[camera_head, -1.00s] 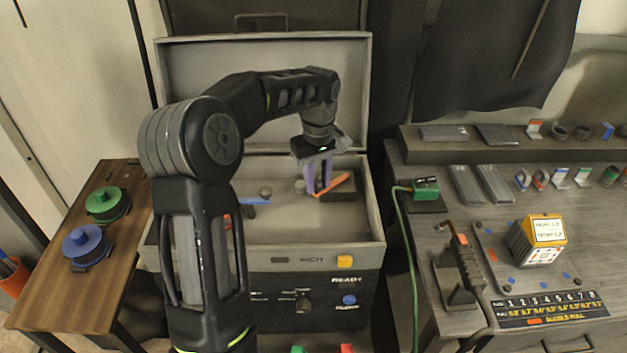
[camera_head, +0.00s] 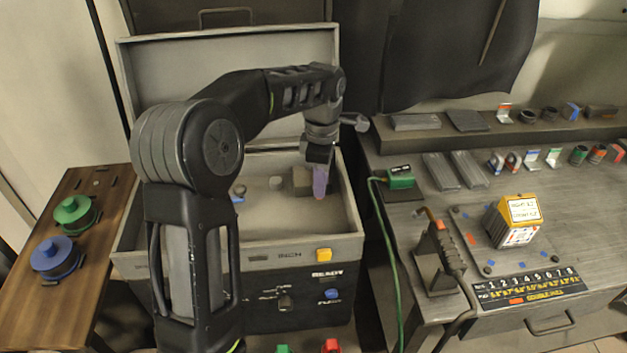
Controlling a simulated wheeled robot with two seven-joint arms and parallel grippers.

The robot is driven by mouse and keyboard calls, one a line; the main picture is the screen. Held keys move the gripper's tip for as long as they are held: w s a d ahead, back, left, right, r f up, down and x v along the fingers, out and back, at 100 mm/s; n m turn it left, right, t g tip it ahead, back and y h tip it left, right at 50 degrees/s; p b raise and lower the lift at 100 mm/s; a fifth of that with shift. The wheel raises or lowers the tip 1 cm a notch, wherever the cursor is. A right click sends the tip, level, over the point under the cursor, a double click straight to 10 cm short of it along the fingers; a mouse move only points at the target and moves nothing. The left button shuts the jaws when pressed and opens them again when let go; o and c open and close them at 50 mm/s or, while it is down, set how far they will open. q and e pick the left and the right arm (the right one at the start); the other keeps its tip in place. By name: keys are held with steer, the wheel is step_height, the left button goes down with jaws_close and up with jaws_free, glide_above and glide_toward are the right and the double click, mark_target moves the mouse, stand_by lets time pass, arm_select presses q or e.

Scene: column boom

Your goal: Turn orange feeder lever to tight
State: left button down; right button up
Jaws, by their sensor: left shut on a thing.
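My left gripper (camera_head: 320,182) reaches down into the open grey feeder case (camera_head: 302,247), its purple fingers pointing down. It is shut, beside the dark feeder block (camera_head: 301,180). The orange lever does not show now; the fingers appear to cover it and to hold it. Its angle cannot be told. A small blue lever (camera_head: 238,195) sits farther left in the case, partly behind my arm. My right gripper is out of view.
A wooden side table with green (camera_head: 75,214) and blue (camera_head: 56,257) spools stands left. A workbench at right holds a green box (camera_head: 401,177), a torch on a stand (camera_head: 440,258) and a yellow-topped block (camera_head: 513,219). The case lid (camera_head: 232,88) stands open behind my arm.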

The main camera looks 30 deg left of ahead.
arm_select(q)
steer(key=shift+w+d+n, duration=0.2)
steer(key=shift+d+n, duration=0.05)
steer(key=shift+n, duration=0.15)
steer(key=c, duration=1.1)
jaws_free()
steer(key=shift+c, duration=0.2)
steer(key=shift+w+r, duration=0.1)
steer(key=shift+r, duration=0.45)
step_height(320, 180, up, 6)
steer(key=shift+f+p, duration=0.1)
steer(key=shift+p, duration=0.2)
steer(key=shift+r, duration=0.5)
